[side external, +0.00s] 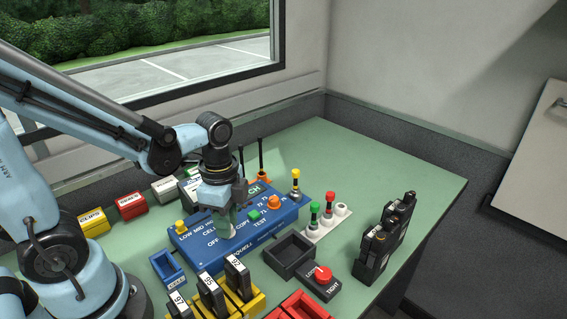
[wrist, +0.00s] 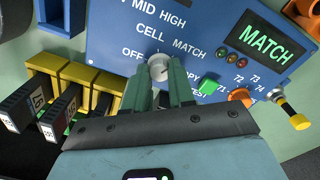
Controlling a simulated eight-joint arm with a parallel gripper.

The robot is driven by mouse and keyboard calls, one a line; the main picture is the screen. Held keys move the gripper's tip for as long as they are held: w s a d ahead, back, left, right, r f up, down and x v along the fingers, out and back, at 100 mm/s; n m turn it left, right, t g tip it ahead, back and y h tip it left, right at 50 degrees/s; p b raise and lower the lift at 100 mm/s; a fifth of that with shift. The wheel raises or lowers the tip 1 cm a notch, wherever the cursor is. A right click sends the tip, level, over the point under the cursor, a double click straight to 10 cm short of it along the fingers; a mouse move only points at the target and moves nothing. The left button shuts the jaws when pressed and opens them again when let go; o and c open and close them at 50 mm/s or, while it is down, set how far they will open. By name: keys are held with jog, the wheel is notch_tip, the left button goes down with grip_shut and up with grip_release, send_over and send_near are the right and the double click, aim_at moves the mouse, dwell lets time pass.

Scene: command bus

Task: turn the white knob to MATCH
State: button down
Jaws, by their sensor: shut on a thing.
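The white knob (wrist: 159,67) sits on the face of the blue panel box (wrist: 110,42). The labels OFF, CELL, MATCH and TEST stand around it; COPY is partly hidden by a finger in the wrist view. The panel's small screen (wrist: 267,44) reads MATCH in green. My gripper (wrist: 160,72) has its green fingers on both sides of the knob and is shut on it. I cannot tell which label the knob's mark faces. In the side view my gripper (side external: 226,229) comes down onto the blue box (side external: 262,226) and hides the knob.
A green button (wrist: 208,86), an orange knob (wrist: 240,96) and a yellow-tipped post (wrist: 291,110) stand right of the fingers. Yellow holders with dark packs (side external: 238,277) stand in front of the box. A dark tray (side external: 290,254) and black radios (side external: 384,240) are to its right.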

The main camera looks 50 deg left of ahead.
aim_at(239, 226)
dwell(0.4)
jog(key=c, duration=0.9)
grip_release()
jog(key=shift+c, duration=0.2)
notch_tip(239, 226, up, 12)
jog(key=shift+w+a, duration=0.1)
jog(key=w+f+n+t, duration=0.1)
jog(key=n+t, duration=0.1)
jog(key=n, duration=0.1)
jog(key=f+n+t, duration=0.1)
jog(key=n+t, duration=0.2)
jog(key=n, duration=0.1)
jog(key=w+f+n+t, duration=0.1)
jog(key=n+t, duration=0.1)
jog(key=n, duration=0.2)
jog(key=shift+w+f, duration=0.15)
jog(key=shift+w, duration=0.2)
